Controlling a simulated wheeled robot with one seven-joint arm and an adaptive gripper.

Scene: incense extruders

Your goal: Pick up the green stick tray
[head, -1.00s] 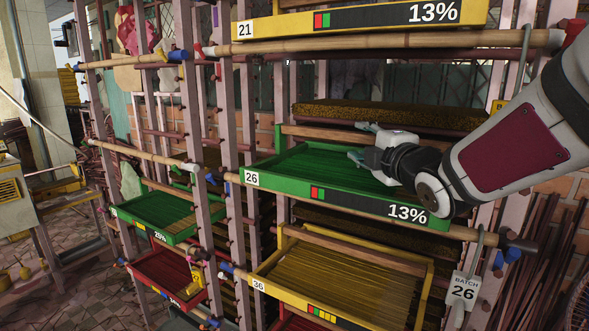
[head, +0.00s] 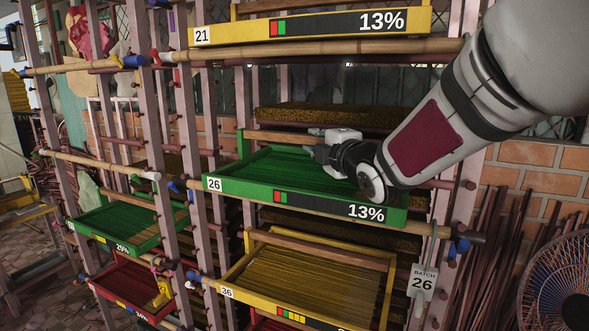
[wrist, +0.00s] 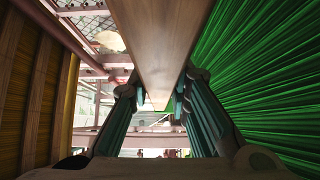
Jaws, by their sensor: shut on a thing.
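The green stick tray (head: 300,198) sits on the rack, labelled 26 and 13% on its front. Green sticks fill it, and a wooden bar (head: 285,137) runs along its back. My gripper (head: 314,142) reaches over the tray from the right, at this back bar. In the wrist view, my gripper (wrist: 158,104) has its fingers on both sides of the wooden bar (wrist: 155,40), shut on it. Green sticks (wrist: 265,75) lie to the right of the bar there. My arm hides the tray's back right part.
A yellow tray 21 (head: 240,33) is above and a yellow tray 36 (head: 255,305) below. Another green tray (head: 115,240) and a red tray (head: 125,295) are at left. Rack posts (head: 205,110) stand close by. A BATCH 26 tag (head: 423,282) hangs at right, near a fan (head: 560,285).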

